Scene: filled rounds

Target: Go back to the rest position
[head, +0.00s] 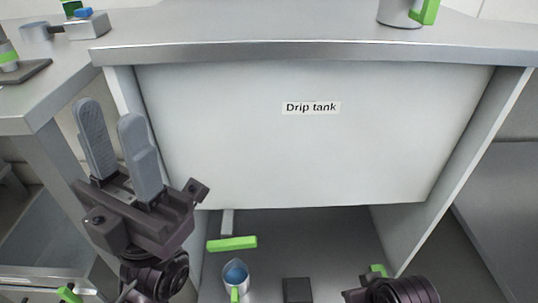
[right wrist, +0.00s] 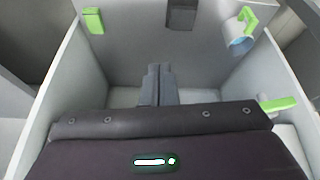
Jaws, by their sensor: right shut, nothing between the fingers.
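My left gripper (head: 110,112) stands upright at the left of the head view, in front of the counter's left leg. Its two grey fingers are apart with nothing between them. My right gripper (right wrist: 159,68) shows in the right wrist view, with its fingers together and empty. It points into the space between pale side walls. In the head view only a dark part of my right arm shows at the bottom right; the right fingers are hidden there.
A white panel labelled "Drip tank" (head: 310,150) hangs under the steel counter edge (head: 300,50). Below are a jug (head: 235,277) with blue contents, a green-handled lever (head: 232,243) and a dark block (head: 297,290). Another green-handled vessel (head: 398,14) stands on the counter.

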